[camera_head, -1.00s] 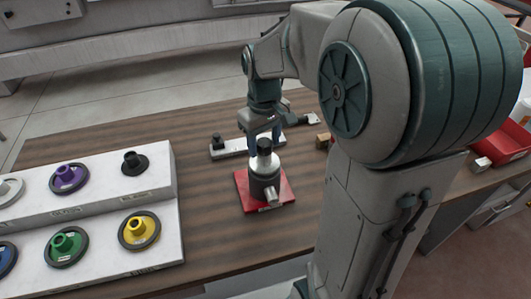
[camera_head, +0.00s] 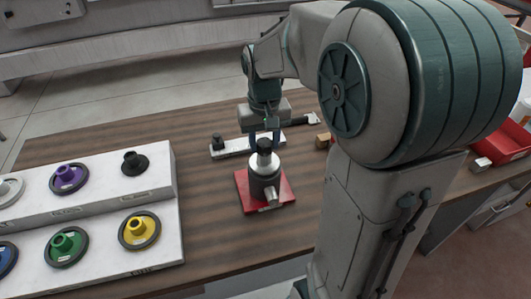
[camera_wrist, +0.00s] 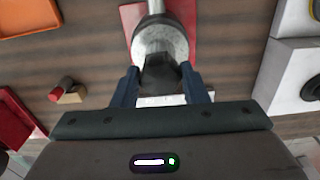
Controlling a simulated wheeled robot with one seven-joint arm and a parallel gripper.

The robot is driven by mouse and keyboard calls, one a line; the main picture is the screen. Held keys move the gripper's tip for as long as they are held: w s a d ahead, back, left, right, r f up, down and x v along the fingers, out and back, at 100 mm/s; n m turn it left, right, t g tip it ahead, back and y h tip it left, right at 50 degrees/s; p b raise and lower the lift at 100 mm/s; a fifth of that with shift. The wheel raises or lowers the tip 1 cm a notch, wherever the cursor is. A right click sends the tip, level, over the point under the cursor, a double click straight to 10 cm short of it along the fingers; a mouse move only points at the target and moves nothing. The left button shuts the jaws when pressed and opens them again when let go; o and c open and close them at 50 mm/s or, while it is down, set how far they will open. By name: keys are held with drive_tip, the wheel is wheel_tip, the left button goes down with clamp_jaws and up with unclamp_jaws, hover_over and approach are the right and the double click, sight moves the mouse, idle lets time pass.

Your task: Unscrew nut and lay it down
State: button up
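A dark nut (camera_wrist: 160,73) sits on top of an upright grey metal spindle holder (camera_head: 265,183), which stands on a red base plate (camera_head: 243,190). The nut also shows in the head view (camera_head: 264,146). My gripper (camera_wrist: 160,84) points down at the nut from above, with one blue finger on each side of it. In the wrist view the fingers lie very near the nut's sides; whether they press on it cannot be made out. The lower part of the holder has a light metal stub pointing to the front.
A light bar-shaped fixture (camera_head: 232,149) with a dark knob lies behind the holder. A white stepped rack (camera_head: 110,198) with several coloured flanged wheels stands at the left. A small tan block (camera_head: 323,141) lies to the right. Bare wooden tabletop (camera_head: 208,215) surrounds the red plate.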

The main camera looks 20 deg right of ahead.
sight(264, 142)
drive_tip(key=n, duration=0.8)
drive_tip(key=shift+n, duration=0.3)
drive_tip(key=n, duration=0.8)
drive_tip(key=shift+n, duration=0.3)
drive_tip(key=shift+r, duration=0.1)
drive_tip(key=shift+r+p, duration=0.65)
drive_tip(key=shift+p, duration=0.05)
drive_tip(key=shift+r+p, duration=1.35)
drive_tip(key=shift+r, duration=0.4)
